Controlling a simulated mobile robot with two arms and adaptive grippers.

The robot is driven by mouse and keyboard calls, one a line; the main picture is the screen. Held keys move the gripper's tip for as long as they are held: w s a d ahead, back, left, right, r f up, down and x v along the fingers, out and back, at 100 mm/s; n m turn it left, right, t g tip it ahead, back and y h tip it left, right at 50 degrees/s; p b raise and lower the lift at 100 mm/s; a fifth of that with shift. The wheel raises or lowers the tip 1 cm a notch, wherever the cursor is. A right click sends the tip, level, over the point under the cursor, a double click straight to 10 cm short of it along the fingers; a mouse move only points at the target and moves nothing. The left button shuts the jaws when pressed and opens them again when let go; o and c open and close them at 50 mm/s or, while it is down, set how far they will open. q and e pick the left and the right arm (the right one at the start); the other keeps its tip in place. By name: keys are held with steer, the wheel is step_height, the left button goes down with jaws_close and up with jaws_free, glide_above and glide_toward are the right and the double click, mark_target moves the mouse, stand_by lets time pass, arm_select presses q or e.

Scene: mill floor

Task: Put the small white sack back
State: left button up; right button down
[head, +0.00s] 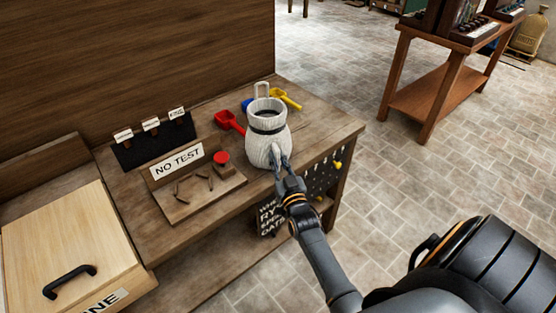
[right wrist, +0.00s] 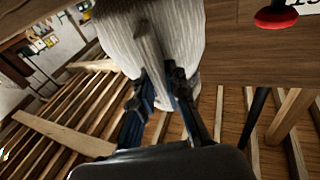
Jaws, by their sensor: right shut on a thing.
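The small white sack (head: 267,143) is upright at the right part of the wooden bench, with an open, rolled top, a dark band round its neck and a loop above. My right gripper (head: 281,160) is shut on its near lower side. In the right wrist view the two fingers (right wrist: 158,82) pinch the pale ribbed cloth of the sack (right wrist: 130,35). I cannot tell whether the sack's base touches the bench. My left gripper is not in view.
The bench (head: 158,245) also bears a red scoop (head: 229,121), a yellow scoop (head: 286,97), a NO TEST board with a red button (head: 221,158), and a black label rack (head: 153,145). A lidded wooden box (head: 60,240) stands at left. Open tiled floor lies right.

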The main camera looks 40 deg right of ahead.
steer(key=c, duration=1.3)
jaws_free()
steer(key=shift+s+a+f, duration=0.1)
steer(key=shift+s+f, duration=0.05)
steer(key=shift+s, duration=0.1)
steer(key=v, duration=1.2)
steer(key=s+a+f+n+g+y, duration=0.1)
steer(key=s+a+f+g+y, duration=0.2)
steer(key=f, duration=0.7)
steer(key=s+a+f+n+g+y, duration=0.1)
steer(key=s+a+f+g, duration=0.2)
steer(key=f, duration=0.7)
steer(key=s+a+f+n+g+y, duration=0.1)
steer(key=s+a+f+g+y, duration=0.3)
steer(key=f, duration=0.6)
steer(key=s+f+n+g, duration=0.1)
steer(key=s+f+g, duration=0.1)
steer(key=s+f, duration=0.3)
steer(key=s+f+n+g+h, duration=0.1)
steer(key=s+f+g, duration=0.2)
steer(key=s, duration=1.1)
steer(key=s+a+f+n+g+h, duration=0.1)
steer(key=s+f+g, duration=0.1)
steer(key=s+f, duration=0.6)
steer(key=shift+s+g, duration=0.3)
steer(key=shift+s, duration=0.35)
